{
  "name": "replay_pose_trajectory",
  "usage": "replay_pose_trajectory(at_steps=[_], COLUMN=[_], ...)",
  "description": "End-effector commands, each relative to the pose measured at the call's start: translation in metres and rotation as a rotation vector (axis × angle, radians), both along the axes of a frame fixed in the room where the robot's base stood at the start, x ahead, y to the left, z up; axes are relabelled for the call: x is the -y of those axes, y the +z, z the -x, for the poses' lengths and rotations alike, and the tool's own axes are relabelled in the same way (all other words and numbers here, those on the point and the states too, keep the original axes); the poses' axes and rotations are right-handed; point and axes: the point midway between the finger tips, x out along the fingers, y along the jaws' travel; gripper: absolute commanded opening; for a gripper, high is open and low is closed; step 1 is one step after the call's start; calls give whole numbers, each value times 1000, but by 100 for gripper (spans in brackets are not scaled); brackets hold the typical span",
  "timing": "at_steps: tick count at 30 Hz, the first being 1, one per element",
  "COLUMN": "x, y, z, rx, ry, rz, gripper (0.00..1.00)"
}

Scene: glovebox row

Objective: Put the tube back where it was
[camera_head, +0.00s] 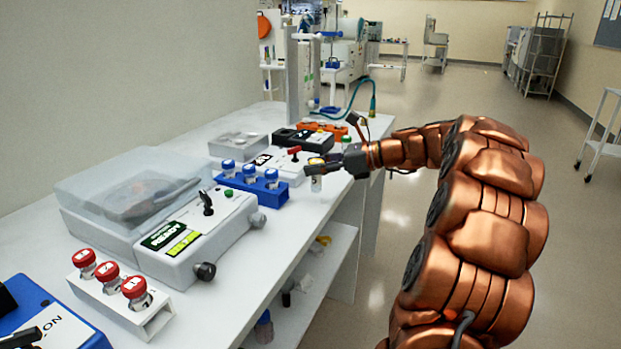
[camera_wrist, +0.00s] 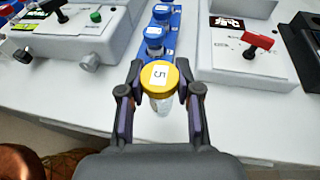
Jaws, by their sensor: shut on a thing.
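A clear tube with a yellow cap (camera_wrist: 159,77) marked 5 is between the fingers of my gripper (camera_wrist: 159,98) in the wrist view. My gripper is shut on it, and the tube hangs roughly upright. In the head view my gripper (camera_head: 328,163) holds the tube (camera_head: 316,183) near the bench's front edge. A blue rack (camera_head: 262,188) with blue-capped tubes stands left of it; the rack (camera_wrist: 173,40) also shows just beyond the tube in the wrist view. A white rack (camera_head: 150,324) with red-capped tubes stands at the near left. Whether any rack has a free place is unclear.
A grey device with a clear lid (camera_head: 190,238) stands on the bench between the racks. A white device with a red lever (camera_head: 290,163) stands behind the blue rack. A blue device (camera_head: 75,325) is at the near left corner. Bare bench (camera_head: 290,222) lies in front of the blue rack.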

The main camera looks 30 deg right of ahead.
Motion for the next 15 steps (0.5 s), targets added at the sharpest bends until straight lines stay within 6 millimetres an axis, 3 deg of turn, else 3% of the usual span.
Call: replay_pose_trajectory(at_steps=[9,15], x=[-7,-5], y=[-3,-34], z=[-22,-19], rx=[-1,-2], ry=[2,-2], rz=[0,-2], gripper=[2,2])
